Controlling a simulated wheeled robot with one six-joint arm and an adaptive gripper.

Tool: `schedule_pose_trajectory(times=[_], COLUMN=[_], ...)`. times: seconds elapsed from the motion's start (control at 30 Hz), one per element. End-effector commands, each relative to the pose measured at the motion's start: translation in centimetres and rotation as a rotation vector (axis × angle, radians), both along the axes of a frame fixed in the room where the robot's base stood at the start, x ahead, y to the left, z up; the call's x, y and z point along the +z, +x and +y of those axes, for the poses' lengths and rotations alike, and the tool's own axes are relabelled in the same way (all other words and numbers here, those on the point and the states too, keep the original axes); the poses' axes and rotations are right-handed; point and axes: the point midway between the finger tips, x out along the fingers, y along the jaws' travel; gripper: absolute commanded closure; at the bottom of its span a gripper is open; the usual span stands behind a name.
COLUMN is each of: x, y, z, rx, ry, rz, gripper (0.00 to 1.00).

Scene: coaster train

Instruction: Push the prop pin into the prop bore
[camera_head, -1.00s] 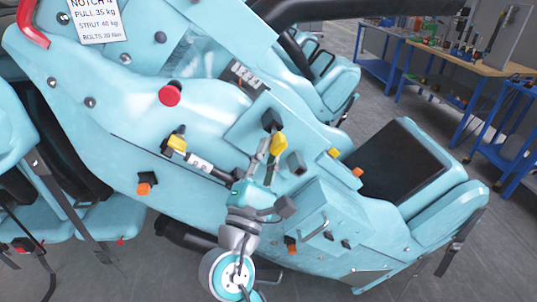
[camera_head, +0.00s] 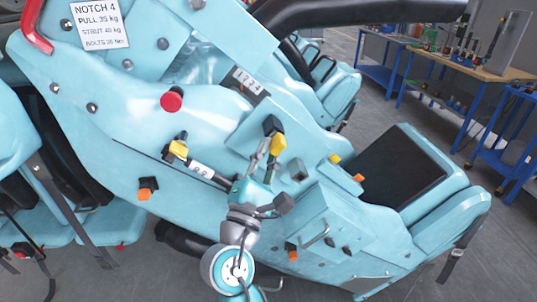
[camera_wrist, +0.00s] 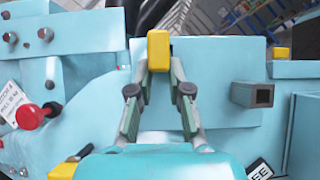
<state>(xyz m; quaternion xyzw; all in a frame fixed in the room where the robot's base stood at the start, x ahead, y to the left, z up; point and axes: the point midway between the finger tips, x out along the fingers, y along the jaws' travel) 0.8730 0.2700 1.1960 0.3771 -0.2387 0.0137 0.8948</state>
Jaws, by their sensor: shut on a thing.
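My gripper (camera_head: 268,153) is shut on a yellow-ended piece (camera_wrist: 159,50), which looks like the prop pin. The yellow end (camera_head: 278,144) also shows in the head view, just below a black block (camera_head: 273,125) on the teal car side. In the wrist view both fingertips meet at the yellow piece, and dark material shows behind it. The rest of the pin is hidden. I cannot make out the prop bore for certain. A grey square tube with an open dark end (camera_wrist: 252,94) stands out to the right of my gripper.
A red knob (camera_head: 171,101) and another yellow-ended fitting (camera_head: 178,149) with a labelled strut lie to the left. A teal box with a handle (camera_head: 318,235) juts out at lower right. A seat and workbenches (camera_head: 468,65) stand farther right.

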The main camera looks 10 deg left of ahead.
Motion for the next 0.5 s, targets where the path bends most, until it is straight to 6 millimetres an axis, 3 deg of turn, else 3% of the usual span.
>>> schedule_pose_trajectory(times=[0.17,0.2,0.3,0.5], x=[0.04,0.03,0.02,0.01], y=[0.35,0.39,0.36,0.36], z=[0.09,0.1,0.1,0.09], rx=[-0.001,0.001,0.0,0.0], ry=[0.0,0.0,0.0,0.0], rz=[-0.001,-0.001,0.0,0.0], gripper=[1.0,0.8,0.55,0.53])
